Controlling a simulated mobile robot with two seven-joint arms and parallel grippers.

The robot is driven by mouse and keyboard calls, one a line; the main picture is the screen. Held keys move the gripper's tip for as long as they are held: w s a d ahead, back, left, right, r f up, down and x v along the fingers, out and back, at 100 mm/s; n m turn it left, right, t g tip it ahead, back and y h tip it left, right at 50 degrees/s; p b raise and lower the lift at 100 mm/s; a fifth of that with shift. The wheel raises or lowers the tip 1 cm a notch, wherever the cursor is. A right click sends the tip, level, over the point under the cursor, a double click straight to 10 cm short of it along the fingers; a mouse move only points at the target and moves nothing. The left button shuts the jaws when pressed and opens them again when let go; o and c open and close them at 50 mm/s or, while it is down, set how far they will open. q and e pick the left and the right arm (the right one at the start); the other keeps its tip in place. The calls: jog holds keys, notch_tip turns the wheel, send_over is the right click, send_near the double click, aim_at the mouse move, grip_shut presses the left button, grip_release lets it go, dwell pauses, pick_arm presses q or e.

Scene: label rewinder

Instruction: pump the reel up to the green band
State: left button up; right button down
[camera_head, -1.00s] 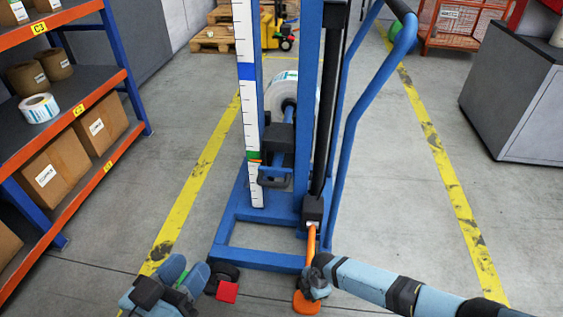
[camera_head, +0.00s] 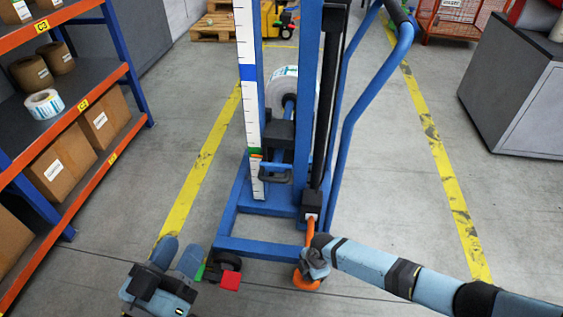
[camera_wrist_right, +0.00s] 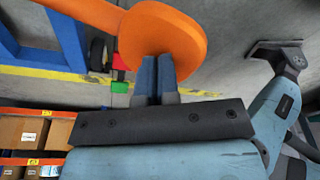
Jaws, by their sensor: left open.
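The blue lifting frame stands in the middle of the head view with a white reel (camera_head: 284,92) on its carriage (camera_head: 280,138). A white scale (camera_head: 246,110) carries a blue band and, lower, a green band (camera_head: 253,151). A small orange pointer (camera_head: 256,157) sits at the green band's lower edge. My left gripper (camera_head: 178,252) is open and empty.
A red tab (camera_head: 230,280) and a green tab (camera_head: 200,272) are at the frame's front wheel, close to my left gripper. An orange shelf (camera_head: 75,115) with boxes stands left, a grey cabinet (camera_head: 520,85) right. Floor beside the frame is clear.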

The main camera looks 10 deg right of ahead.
jog(key=shift+f+b, duration=0.5)
jog(key=shift+f, duration=0.25)
jog(key=shift+d, duration=0.1)
jog(key=shift+w+r+p, duration=0.25)
jog(key=shift+r+p, duration=0.6)
jog(key=shift+r, duration=0.1)
jog(key=shift+f, duration=0.1)
pick_arm(q)
jog(key=shift+d+r+h, duration=0.25)
jog(key=shift+r+h, duration=0.05)
jog(key=shift+r, duration=0.5)
